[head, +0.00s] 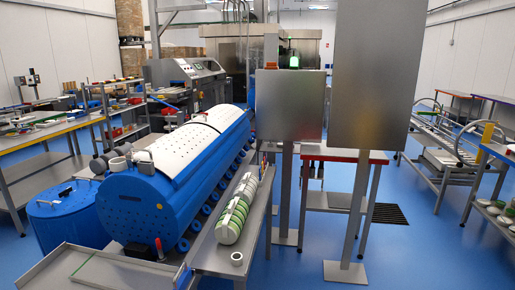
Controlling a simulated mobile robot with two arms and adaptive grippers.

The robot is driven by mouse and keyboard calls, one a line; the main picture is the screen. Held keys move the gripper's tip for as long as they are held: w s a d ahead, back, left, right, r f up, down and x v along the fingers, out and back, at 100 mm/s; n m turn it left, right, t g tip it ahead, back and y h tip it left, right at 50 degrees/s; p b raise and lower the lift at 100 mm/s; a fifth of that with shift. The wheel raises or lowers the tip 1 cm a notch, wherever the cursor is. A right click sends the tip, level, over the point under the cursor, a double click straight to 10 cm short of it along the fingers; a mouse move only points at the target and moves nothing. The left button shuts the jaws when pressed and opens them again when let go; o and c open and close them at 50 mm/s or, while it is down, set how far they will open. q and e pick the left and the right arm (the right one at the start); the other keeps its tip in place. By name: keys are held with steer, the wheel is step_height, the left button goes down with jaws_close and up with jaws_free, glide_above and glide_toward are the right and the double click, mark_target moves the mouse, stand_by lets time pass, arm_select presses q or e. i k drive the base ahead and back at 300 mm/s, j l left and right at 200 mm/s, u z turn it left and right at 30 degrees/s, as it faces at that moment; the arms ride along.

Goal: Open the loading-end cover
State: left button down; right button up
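A long blue cylindrical machine (215,160) lies at left of centre in the head view, with a row of rollers along its lower right side. A pale cover panel (185,140) lies flush on top of its near half, and a second pale panel (217,117) lies behind it. I cannot tell which one is the loading-end cover; both look closed. Neither of my grippers is in view.
A blue drum (65,215) stands at left. Two grey panels on posts (290,104) (374,75) stand right of centre. Blue floor (415,235) is open at right.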

mark_target(170, 154)
steer(key=j+z, duration=0.3)
steer(key=j, duration=1.3)
